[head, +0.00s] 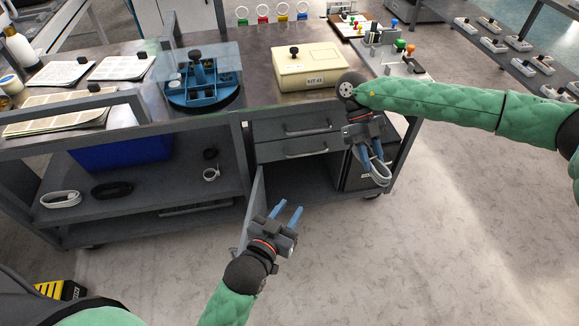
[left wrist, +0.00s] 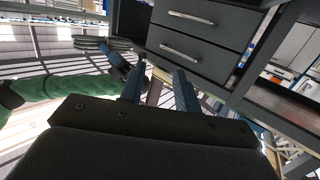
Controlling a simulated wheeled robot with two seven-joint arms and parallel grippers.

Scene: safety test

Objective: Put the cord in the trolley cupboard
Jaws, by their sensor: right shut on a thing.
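A pale grey coiled cord (head: 377,170) hangs from my right gripper (head: 367,150), which is shut on it in front of the trolley's right side. The coil also shows in the left wrist view (left wrist: 103,43). The trolley cupboard (head: 305,182) is below two grey drawers (head: 293,137). Its door (head: 256,203) stands open, swung out to the left. My left gripper (head: 288,213) is open and empty, low in front of the cupboard and close to the door; whether it touches the door I cannot tell. Its parted fingers show in the left wrist view (left wrist: 160,88).
The lower shelf left of the cupboard holds a white coil (head: 61,199), a black coil (head: 112,189) and a blue bin (head: 120,154). A cream box (head: 311,68) and blue holder (head: 203,88) stand on top. A dark unit (head: 358,172) stands right of the cupboard. Floor in front is clear.

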